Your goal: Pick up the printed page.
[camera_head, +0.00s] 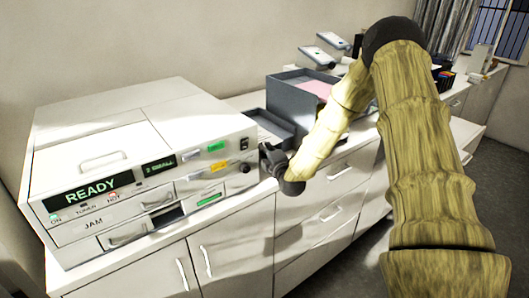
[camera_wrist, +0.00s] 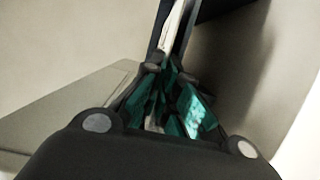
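In the head view my gripper (camera_head: 268,158) is small and dark at the printer's right side, by a low dark output tray (camera_head: 284,131). My wrist hides part of this spot. In the wrist view my gripper (camera_wrist: 168,72) has its teal-padded fingers close together, pointing into a dark-walled space. A narrow white strip (camera_wrist: 172,32), possibly the printed page seen nearly edge-on, lies just beyond the fingertips. I cannot tell whether the fingers touch or hold it.
The white printer (camera_head: 150,150) shows READY and fills the left of the cabinet top. A dark box (camera_head: 290,95) holding a pink sheet (camera_head: 317,88) stands behind my forearm. Phone-like devices (camera_head: 318,56) stand farther back. Floor is open at the right.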

